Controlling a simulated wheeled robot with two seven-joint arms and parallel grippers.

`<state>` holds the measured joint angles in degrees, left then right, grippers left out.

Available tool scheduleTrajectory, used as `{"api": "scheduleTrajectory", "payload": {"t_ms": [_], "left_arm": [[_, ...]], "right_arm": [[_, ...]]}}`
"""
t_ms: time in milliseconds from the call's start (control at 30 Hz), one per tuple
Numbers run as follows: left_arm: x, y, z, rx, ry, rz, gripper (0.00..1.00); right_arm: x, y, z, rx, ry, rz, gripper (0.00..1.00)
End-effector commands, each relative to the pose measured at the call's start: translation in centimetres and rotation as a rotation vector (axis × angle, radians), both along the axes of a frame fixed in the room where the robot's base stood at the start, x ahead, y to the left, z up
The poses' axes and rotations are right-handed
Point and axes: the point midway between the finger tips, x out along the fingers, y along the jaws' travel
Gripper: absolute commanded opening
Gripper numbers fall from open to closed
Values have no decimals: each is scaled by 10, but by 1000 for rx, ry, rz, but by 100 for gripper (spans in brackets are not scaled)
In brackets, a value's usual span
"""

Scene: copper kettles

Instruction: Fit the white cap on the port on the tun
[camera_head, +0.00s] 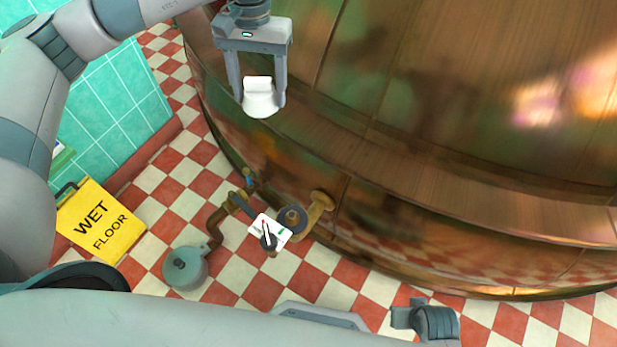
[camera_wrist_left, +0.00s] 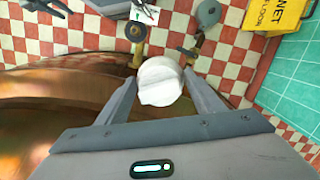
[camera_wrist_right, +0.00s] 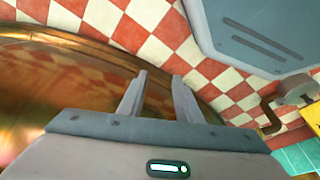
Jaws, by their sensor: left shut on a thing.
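The white cap (camera_head: 260,103) is held between the fingers of my left gripper (camera_head: 261,98), high in front of the copper tun (camera_head: 400,80). In the left wrist view the cap (camera_wrist_left: 159,84) sits between both fingertips. A brass pipe (camera_head: 322,203) leaves the tun's lower side and bears an upward-facing fitting with a dark ring (camera_head: 291,219), which looks like the port. The cap is well above it and apart from it. The ringed fitting also shows in the left wrist view (camera_wrist_left: 136,32). My right gripper (camera_wrist_right: 159,77) is open and empty above the floor beside the tun.
A white card (camera_head: 268,231) is close beside the port. A bent brown pipe with a grey round part (camera_head: 186,268) and a small blue-handled valve (camera_head: 249,177) are to its left. A yellow wet-floor sign (camera_head: 100,222) stands near the teal tiled wall (camera_head: 115,105).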

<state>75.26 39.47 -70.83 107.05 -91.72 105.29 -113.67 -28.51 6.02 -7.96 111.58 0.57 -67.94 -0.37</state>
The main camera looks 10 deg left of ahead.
Motion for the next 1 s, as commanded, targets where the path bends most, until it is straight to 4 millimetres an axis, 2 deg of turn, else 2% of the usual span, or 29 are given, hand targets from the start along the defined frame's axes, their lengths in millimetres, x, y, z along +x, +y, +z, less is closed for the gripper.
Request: {"api": "scheduleTrajectory", "payload": {"t_ms": [367,600,767,1000], "left_arm": [[0,0,0,0,0,0,41],[-1,-3,-5,1,0,37,41],[-4,-10,-22,7,-2,143,41],[-22,-29,-71,16,-10,438,41]], "right_arm": [[-14,7,-4,9,20,3,31],[-8,5,-6,8,10,0,31],[-6,8,-17,12,-7,4,31],[-8,14,-48,26,-56,13,31]]}}
